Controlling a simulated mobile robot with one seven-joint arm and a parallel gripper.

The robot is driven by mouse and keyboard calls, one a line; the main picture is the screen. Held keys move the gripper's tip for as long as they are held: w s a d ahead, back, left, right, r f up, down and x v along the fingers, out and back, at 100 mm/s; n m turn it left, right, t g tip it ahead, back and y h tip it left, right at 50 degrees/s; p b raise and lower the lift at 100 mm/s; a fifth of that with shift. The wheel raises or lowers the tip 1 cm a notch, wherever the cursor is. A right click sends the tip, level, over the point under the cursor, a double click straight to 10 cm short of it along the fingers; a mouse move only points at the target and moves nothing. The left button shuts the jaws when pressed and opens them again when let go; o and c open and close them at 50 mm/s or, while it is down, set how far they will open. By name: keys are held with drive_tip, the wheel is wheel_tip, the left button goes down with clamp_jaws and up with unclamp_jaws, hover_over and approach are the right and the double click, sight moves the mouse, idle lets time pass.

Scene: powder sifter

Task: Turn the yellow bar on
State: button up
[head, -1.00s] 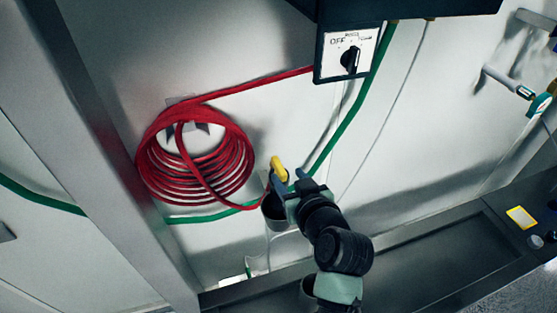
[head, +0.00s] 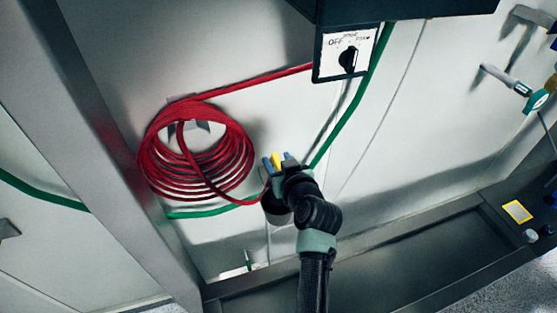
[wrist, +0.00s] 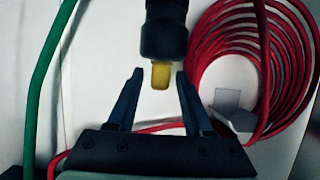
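The yellow bar (head: 276,161) shows between the fingers of my gripper (head: 278,162) in the head view. In the wrist view the yellow bar (wrist: 161,76) sticks out of a black cylindrical fitting (wrist: 164,35) at the top middle. My gripper (wrist: 158,78) is open, with one blue finger on each side of the bar's end. Gaps show between the bar and both fingertips, so they look apart from it. The rest of the fitting is hidden behind my gripper in the head view.
A coiled red hose (head: 196,165) hangs on the wall left of my gripper. A green hose (head: 345,125) runs along the wall. A dark box with a rotary switch (head: 347,59) is above. A metal trough (head: 400,260) lies below right.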

clamp_jaws()
drive_tip(key=shift+r+h+p, duration=0.1)
drive_tip(key=shift+h+p, duration=0.2)
drive_tip(key=shift+p, duration=0.05)
drive_tip(key=shift+m+h, duration=0.3)
drive_tip(key=shift+m, duration=0.2)
drive_tip(key=shift+o, duration=0.3)
unclamp_jaws()
drive_tip(key=shift+s, duration=0.15)
drive_tip(key=b+v, duration=0.3)
drive_tip(key=v, duration=0.9)
drive_tip(key=shift+s, duration=0.4)
